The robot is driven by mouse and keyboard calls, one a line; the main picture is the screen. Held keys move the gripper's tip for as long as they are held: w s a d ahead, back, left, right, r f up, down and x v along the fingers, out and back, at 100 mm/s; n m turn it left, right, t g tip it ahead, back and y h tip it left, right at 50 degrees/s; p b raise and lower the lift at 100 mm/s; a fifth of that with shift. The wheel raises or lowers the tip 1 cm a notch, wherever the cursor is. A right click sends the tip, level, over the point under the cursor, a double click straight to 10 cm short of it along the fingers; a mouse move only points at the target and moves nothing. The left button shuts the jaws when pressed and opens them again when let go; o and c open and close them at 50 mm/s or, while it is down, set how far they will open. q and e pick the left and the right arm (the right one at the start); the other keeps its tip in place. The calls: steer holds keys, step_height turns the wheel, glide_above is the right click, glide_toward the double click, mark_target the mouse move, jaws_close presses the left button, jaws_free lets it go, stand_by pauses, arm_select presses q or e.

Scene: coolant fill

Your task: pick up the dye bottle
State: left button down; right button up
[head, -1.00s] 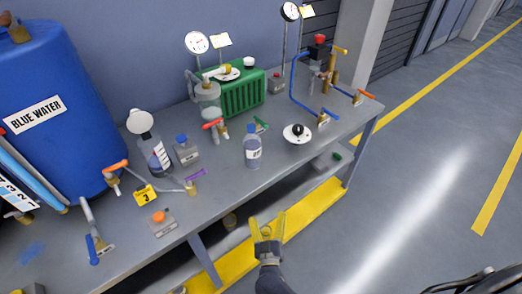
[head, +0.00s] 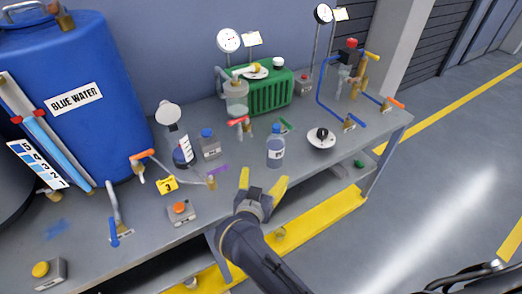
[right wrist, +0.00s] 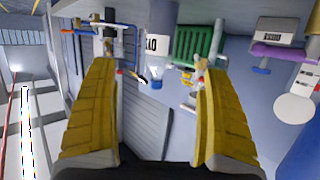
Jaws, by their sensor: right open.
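The dye bottle (head: 275,151) appears to be the clear bottle with a blue cap and white label, standing upright near the bench's front edge in the head view; its label is too small to read there. My right gripper (head: 262,182) is open and empty at the front edge, close in front of the bottle and slightly to its left, apart from it. In the right wrist view the bottle (right wrist: 158,42) appears upside down, beyond and between the open yellow fingers. My left gripper is out of view.
A square blue-capped bottle (head: 209,144) and a flask (head: 182,152) stand to the left. A round white plate with a black knob (head: 321,138) is to the right. Red-handled valve (head: 240,124) and green machine (head: 265,92) stand behind. A grey box with an orange button (head: 180,212) sits front left.

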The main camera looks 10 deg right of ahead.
glide_toward(273, 155)
steer(key=w+d, duration=0.1)
steer(key=w, duration=0.1)
steer(key=x, duration=0.5)
steer(key=shift+f, duration=0.35)
steer(key=shift+w+d+f, duration=0.1)
steer(key=shift+w+d, duration=0.05)
steer(key=shift+w, duration=0.15)
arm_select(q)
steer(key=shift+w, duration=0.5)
arm_select(e)
steer(key=shift+x, duration=2.65)
steer(key=shift+c, duration=0.2)
steer(key=c, duration=1.6)
